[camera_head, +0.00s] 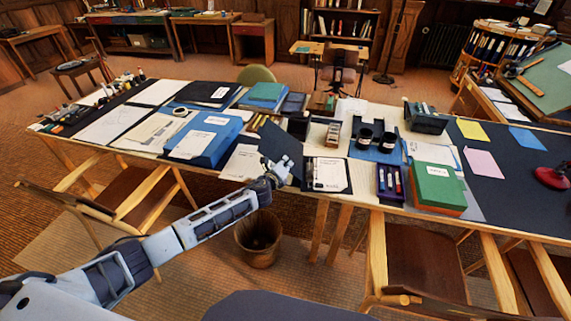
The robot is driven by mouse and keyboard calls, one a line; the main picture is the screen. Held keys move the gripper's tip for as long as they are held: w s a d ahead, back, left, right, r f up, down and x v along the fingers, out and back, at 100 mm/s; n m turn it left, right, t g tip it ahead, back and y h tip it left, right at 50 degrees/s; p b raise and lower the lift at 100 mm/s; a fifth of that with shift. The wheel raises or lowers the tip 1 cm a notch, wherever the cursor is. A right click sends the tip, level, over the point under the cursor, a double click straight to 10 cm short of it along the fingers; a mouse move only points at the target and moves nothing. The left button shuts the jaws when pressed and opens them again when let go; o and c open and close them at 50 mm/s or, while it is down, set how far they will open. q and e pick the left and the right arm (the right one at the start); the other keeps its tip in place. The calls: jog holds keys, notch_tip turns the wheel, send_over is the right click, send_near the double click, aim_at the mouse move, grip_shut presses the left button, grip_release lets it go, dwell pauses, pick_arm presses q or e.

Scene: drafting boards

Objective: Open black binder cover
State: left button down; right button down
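The black binder (346,187) lies near the front edge of the long table, with a white labelled sheet showing inside it. Its dark cover (277,143) stands raised and tilted on the left side, so the binder looks at least partly open. My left gripper (284,164) is at the lower part of the raised cover, just left of the sheet. I cannot tell whether it touches the cover, and its fingers are too small to show whether they are open or shut. My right gripper is not in view.
A blue box (215,135) with a white label is left of the binder. Black cups (388,141), a pen tray (389,183) and a green box (437,184) stand to its right. Below the table are a wastebasket (258,240) and wooden chairs (425,255).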

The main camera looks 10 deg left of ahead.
pick_arm(q)
jog(key=c, duration=1.7)
grip_release()
jog(key=v, duration=1.2)
